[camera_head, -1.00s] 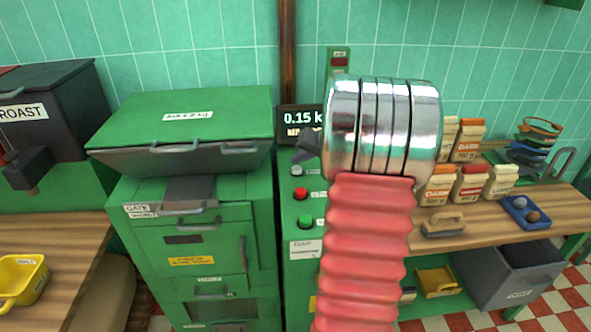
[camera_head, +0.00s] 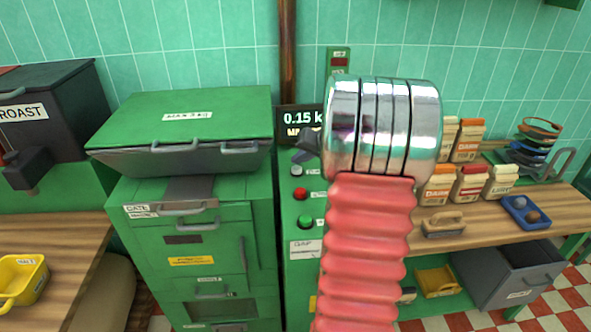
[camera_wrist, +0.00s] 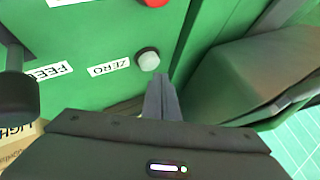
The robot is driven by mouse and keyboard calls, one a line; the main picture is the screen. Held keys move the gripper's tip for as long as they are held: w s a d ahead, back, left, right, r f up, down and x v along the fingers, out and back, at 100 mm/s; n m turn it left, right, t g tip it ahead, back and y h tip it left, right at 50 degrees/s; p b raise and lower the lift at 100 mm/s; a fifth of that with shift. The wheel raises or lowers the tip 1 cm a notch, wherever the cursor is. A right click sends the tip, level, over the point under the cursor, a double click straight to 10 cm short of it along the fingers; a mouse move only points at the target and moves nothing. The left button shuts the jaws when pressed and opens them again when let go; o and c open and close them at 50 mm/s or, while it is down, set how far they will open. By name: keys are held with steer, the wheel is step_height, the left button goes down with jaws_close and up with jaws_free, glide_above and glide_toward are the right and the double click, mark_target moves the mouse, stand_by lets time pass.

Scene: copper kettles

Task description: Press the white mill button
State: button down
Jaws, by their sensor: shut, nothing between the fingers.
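The white button (camera_head: 297,170) sits at the top of a column on the green machine panel, above a red button (camera_head: 300,194) and a green button (camera_head: 305,221). In the wrist view the white button (camera_wrist: 148,59) is a pale round cap beside a ZERO label. My gripper (camera_wrist: 160,78) is shut and empty, its grey fingertips just below and right of the button in that view. I cannot tell whether they touch it. In the head view my arm hides most of the gripper; only a dark part (camera_head: 307,146) shows above the button.
A display (camera_head: 300,117) reading 0.15 k stands behind my arm. A green lidded machine (camera_head: 190,240) is left of the panel. Bags stand on the right bench (camera_head: 560,199).

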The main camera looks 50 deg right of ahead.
mark_target(299, 170)
steer(key=shift+f, duration=0.2)
steer(key=shift+f, duration=0.2)
steer(key=shift+f, duration=0.5)
stand_by(1.0)
stand_by(0.4)
steer(key=shift+r, duration=0.95)
steer(key=shift+r, duration=2.5)
steer(key=shift+s+m, duration=0.1)
steer(key=shift+m, duration=0.2)
